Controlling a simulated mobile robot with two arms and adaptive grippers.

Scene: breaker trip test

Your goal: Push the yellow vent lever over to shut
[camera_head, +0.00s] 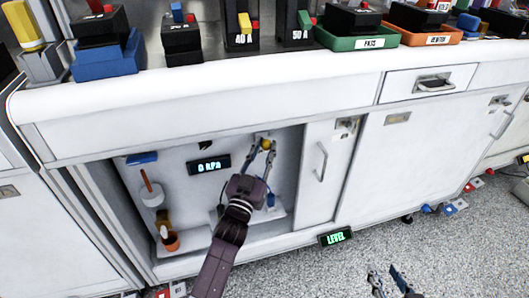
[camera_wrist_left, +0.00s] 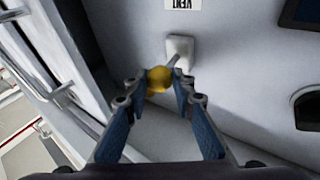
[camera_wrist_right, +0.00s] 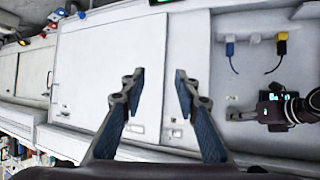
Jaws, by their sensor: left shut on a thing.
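The yellow vent lever (camera_wrist_left: 159,79) has a round yellow knob on a grey stem. It comes out of a white square mount (camera_wrist_left: 180,48) under a "VENT" label (camera_wrist_left: 184,4). In the head view the yellow knob (camera_head: 266,144) is at the upper right inside the open cabinet bay. My left gripper (camera_head: 264,147) reaches into the bay. In the left wrist view its fingertips (camera_wrist_left: 160,88) are shut on the knob, one on each side. My right gripper (camera_wrist_right: 158,80) is open and empty, in front of the cabinet fronts; it also shows low in the head view (camera_head: 383,280).
A "LEVEL" display (camera_head: 335,237) is at the bay's lower right. A closed door (camera_head: 326,175) stands right of it. The worktop (camera_head: 200,82) carries several breakers and trays.

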